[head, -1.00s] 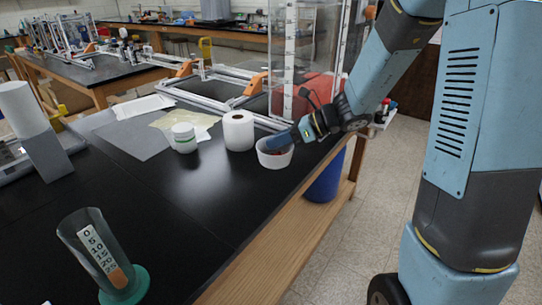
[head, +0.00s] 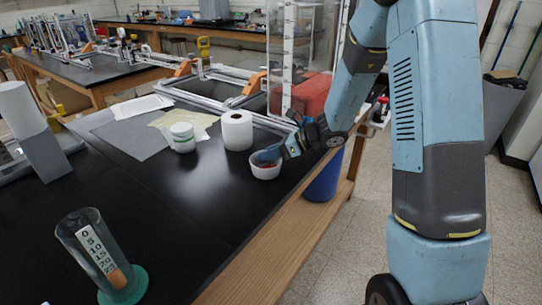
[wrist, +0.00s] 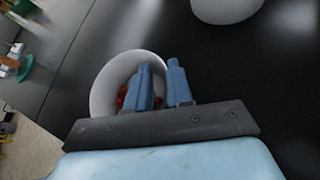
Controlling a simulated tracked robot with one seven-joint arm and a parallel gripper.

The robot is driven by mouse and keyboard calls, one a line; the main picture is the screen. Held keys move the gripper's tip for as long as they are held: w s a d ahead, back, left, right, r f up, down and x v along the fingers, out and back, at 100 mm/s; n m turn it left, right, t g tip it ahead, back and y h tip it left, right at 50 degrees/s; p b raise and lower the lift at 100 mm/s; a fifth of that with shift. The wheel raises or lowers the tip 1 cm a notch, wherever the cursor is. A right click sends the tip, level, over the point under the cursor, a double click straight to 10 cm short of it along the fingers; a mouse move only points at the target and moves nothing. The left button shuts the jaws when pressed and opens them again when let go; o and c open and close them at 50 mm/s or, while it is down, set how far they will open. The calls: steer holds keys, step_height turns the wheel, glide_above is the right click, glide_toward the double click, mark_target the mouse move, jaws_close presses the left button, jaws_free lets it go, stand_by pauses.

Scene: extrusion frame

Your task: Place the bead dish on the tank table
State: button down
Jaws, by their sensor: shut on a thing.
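The bead dish (head: 265,173) is a small white bowl with red beads inside. It is at the right edge of the black-topped table (head: 190,210), beside the paper roll. In the head view, I cannot tell whether it touches the top. My gripper (head: 273,153) comes in from the right and is shut on the dish's rim. In the wrist view the blue fingers of my gripper (wrist: 161,70) straddle the wall of the dish (wrist: 103,82), one inside and one outside. The fingers hide part of the beads.
A white paper roll (head: 237,131) stands close behind the dish, and a white jar (head: 183,138) stands further left. A clear tank (head: 303,62) on a metal frame is behind. A graduated cylinder (head: 95,250) stands front left. The middle of the table is clear.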

steer(key=shift+f, duration=0.35)
steer(key=c, duration=1)
jaws_free()
